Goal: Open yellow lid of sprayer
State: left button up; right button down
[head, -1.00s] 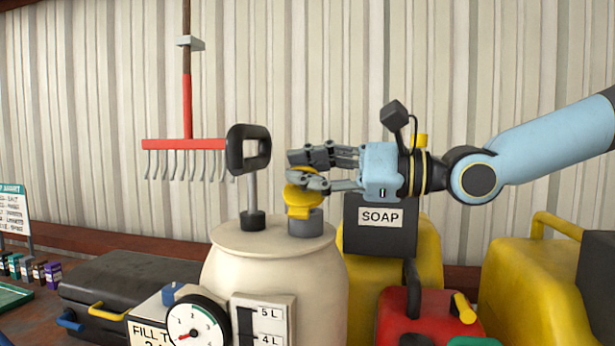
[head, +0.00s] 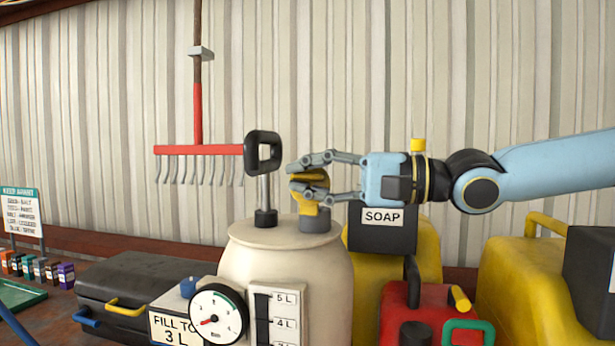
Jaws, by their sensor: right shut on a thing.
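The sprayer (head: 280,262) is a cream tank with a black pump handle (head: 263,152) on a metal rod. The yellow lid (head: 312,183) is above the grey neck (head: 315,220) on the tank's top right. My right gripper (head: 300,178) comes in from the right and is shut on the yellow lid, one finger above and one below. The fingers hide part of the lid. A yellow part still reaches down to the neck.
A dial gauge (head: 218,314) and a level scale (head: 276,318) are at the tank's front. Yellow SOAP container (head: 420,260) and red can (head: 398,297) stand right, a black case (head: 135,285) left. A red rake (head: 198,120) hangs on the wall behind.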

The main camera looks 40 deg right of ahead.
pick_arm(q)
jog(key=shift+s+a+f, duration=0.1)
jog(key=shift+s+a, duration=0.1)
pick_arm(e)
jog(key=shift+s+a+n, duration=0.15)
jog(key=shift+a+n, duration=0.05)
jog(key=shift+n, duration=0.2)
jog(key=c, duration=1.4)
grip_release()
jog(key=shift+f, duration=0.1)
pick_arm(q)
jog(key=shift+s+a, duration=0.1)
jog(key=shift+a, duration=0.05)
